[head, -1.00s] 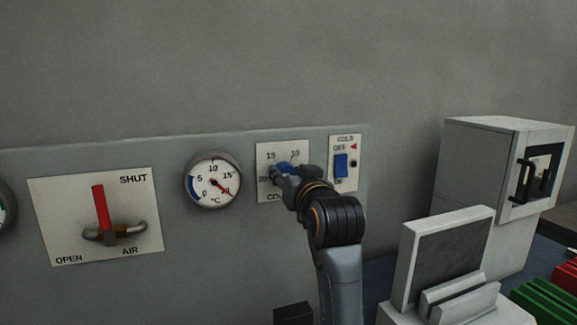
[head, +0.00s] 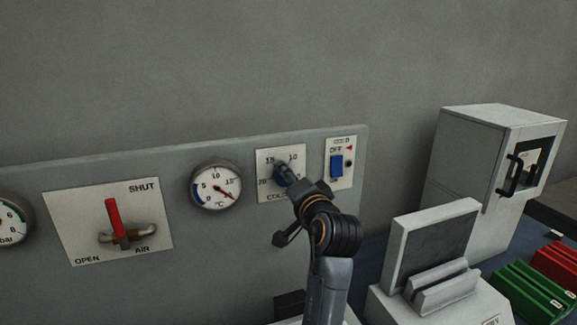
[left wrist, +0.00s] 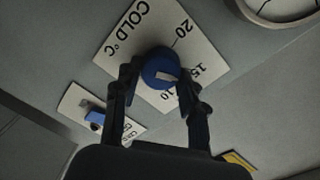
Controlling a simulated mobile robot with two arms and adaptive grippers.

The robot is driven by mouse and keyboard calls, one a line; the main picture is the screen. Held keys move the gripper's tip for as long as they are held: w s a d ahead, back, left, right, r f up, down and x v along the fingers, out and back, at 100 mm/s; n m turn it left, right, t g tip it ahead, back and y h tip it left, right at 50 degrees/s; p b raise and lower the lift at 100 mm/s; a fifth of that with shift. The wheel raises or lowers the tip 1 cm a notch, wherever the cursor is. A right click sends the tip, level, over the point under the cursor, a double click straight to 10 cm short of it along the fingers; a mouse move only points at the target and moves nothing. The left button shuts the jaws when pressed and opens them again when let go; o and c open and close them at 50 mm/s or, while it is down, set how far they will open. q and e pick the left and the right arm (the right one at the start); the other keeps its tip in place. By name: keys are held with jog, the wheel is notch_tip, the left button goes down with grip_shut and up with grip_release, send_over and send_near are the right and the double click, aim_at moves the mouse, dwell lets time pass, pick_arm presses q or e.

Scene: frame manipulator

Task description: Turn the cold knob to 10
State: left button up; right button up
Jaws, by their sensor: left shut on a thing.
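The cold knob (head: 279,180) is blue and sits on a white plate marked 10, 15, 20 and COLD °C, on the grey panel. In the left wrist view the knob (left wrist: 158,65) has a white mark on its face, on the side toward the 15 and 10. My left gripper (left wrist: 160,84) is shut on the knob, one finger on each side; it also shows in the head view (head: 284,174), where it partly hides the knob and plate. The right gripper is not in view.
A blue COLD switch (head: 337,166) is close to the right of the knob. A °C dial (head: 216,187) and a red-handled air valve (head: 114,219) are to the left. A white cabinet (head: 470,160), a white stand (head: 398,252) and green blocks (head: 527,290) are at right.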

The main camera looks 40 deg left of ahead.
pick_arm(q)
jog(key=shift+m+p, duration=0.65)
jog(key=shift+m, duration=5.35)
jog(key=o, duration=1.2)
jog(key=shift+f+g+y, duration=0.1)
jog(key=shift+g+y, duration=0.2)
jog(key=shift+c, duration=0.2)
jog(key=shift+w+a+f, duration=0.1)
